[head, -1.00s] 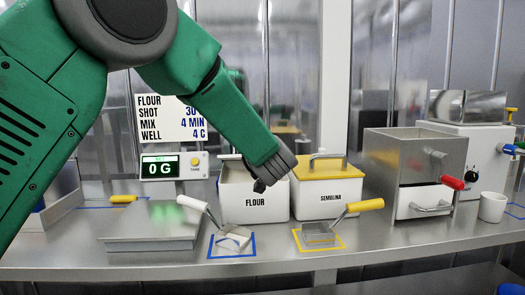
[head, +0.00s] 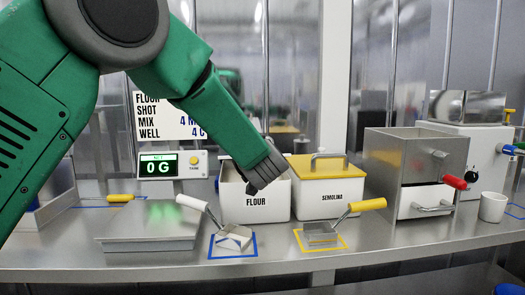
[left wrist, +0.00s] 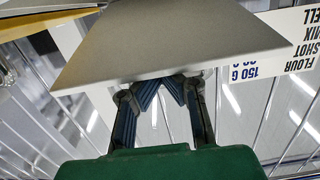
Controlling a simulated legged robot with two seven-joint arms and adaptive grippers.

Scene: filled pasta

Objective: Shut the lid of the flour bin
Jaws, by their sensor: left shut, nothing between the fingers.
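The flour bin (head: 256,207) is a white box labelled FLOUR, on the counter left of the semolina bin. My left gripper (head: 255,190) is over its front, fingers pointing down, shut and empty. My forearm and gripper hide much of the bin's top, so I cannot tell the lid's angle in the head view. In the left wrist view a flat grey panel, which looks like the flour bin's lid (left wrist: 165,42), spreads just beyond my left fingertips (left wrist: 168,82). The fingertips overlap its edge; I cannot tell whether they touch. My right gripper is out of view.
The semolina bin (head: 325,198) with a yellow lid stands close on the right. Two scoops (head: 228,238) (head: 320,232) lie on blue and yellow outlined squares in front. A scale (head: 150,228) is at left, a metal drawer unit (head: 405,165) and white cup (head: 492,207) at right.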

